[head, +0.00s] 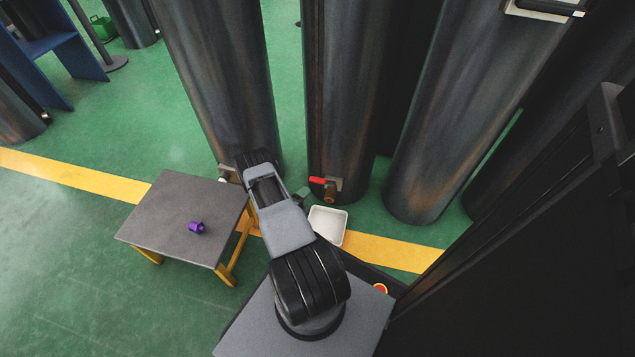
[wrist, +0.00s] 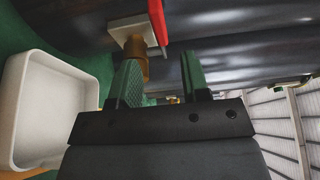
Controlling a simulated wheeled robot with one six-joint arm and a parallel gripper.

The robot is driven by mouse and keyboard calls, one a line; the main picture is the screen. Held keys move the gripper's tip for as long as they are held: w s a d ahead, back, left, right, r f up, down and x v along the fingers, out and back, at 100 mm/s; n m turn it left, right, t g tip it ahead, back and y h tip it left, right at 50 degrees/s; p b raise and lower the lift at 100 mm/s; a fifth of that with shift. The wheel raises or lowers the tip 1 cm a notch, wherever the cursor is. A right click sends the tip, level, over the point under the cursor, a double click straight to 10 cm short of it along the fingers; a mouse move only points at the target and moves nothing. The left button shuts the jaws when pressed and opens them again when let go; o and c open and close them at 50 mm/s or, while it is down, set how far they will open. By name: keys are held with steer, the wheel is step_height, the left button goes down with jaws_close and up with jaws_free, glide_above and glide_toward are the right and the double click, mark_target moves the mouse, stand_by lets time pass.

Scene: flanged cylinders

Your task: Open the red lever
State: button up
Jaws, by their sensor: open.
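The red lever (head: 317,180) sits on a brass valve (head: 330,194) low on the front of a dark cylinder (head: 341,100). In the wrist view the red lever (wrist: 157,22) is at the top, beside a pale square plate, and the brass valve (wrist: 135,60) is below it. My gripper (wrist: 162,80) is open, with two green fingers apart and nothing seen between them. The left finger appears close to the brass valve; I cannot tell if they touch. In the head view only a bit of green fingertip (head: 302,192) shows, left of the valve; my arm hides the rest.
A white tray (head: 316,236) lies on the floor below the valve; it also shows in the wrist view (wrist: 30,150). A grey table (head: 165,205) with a purple part (head: 196,228) stands at left. Other large cylinders stand on both sides (head: 225,80).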

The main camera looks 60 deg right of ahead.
mark_target(319, 179)
steer(key=d, duration=0.3)
steer(key=d+b, duration=0.1)
steer(key=d, duration=0.2)
steer(key=d+b, duration=0.1)
steer(key=d, duration=0.2)
steer(key=shift+s+d, duration=0.1)
steer(key=shift+s, duration=0.3)
jaws_close()
